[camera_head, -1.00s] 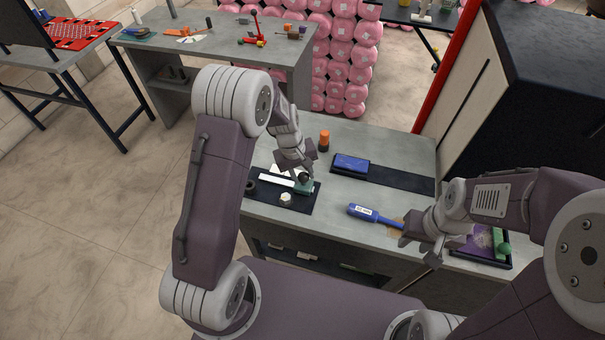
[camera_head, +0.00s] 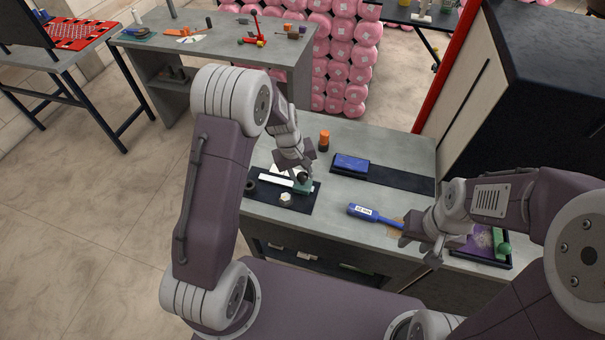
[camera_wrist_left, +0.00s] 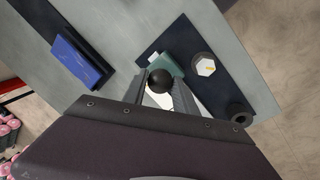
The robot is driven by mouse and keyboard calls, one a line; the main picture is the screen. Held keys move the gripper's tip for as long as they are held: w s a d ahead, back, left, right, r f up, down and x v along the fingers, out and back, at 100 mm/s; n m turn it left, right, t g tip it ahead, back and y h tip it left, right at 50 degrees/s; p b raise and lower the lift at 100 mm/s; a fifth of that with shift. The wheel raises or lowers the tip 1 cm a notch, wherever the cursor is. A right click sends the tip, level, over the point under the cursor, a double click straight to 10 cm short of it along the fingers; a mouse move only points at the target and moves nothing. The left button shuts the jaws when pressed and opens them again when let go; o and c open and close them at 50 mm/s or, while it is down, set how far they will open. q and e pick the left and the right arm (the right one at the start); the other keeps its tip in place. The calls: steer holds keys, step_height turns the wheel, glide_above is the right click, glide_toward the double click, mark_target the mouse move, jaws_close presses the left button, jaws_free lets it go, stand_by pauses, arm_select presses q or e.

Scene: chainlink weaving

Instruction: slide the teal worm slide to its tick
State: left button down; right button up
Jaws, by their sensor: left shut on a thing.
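The teal worm slide (camera_head: 303,187) sits at the right end of a white strip (camera_head: 274,181) on a dark mat (camera_head: 297,205). In the left wrist view the teal block (camera_wrist_left: 172,66) shows just beyond a round black knob (camera_wrist_left: 160,82). My left gripper (camera_head: 301,174) is shut on this knob, with a finger on each side of it in the left wrist view (camera_wrist_left: 160,90). The fingers hide part of the strip. I cannot make out a tick mark. My right gripper (camera_head: 418,253) looks open and empty near the front edge of the bench.
A white hex piece (camera_head: 286,198) and a dark ring (camera_head: 251,185) are on the same mat. An orange-topped bottle (camera_head: 324,140), a blue box (camera_head: 352,163) and a blue-handled tool (camera_head: 373,214) are on the bench. A tray (camera_head: 484,259) with a green piece lies at right.

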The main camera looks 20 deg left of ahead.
arm_select(q)
steer(key=a, duration=0.8)
steer(key=shift+w+b, duration=0.25)
steer(key=shift+b, duration=0.15)
steer(key=shift+d, duration=0.1)
steer(key=c, duration=1)
jaws_free()
step_height(320, 180, up, 9)
steer(key=s+a+b, duration=0.1)
steer(key=shift+a, duration=0.2)
steer(key=shift+b, duration=0.3)
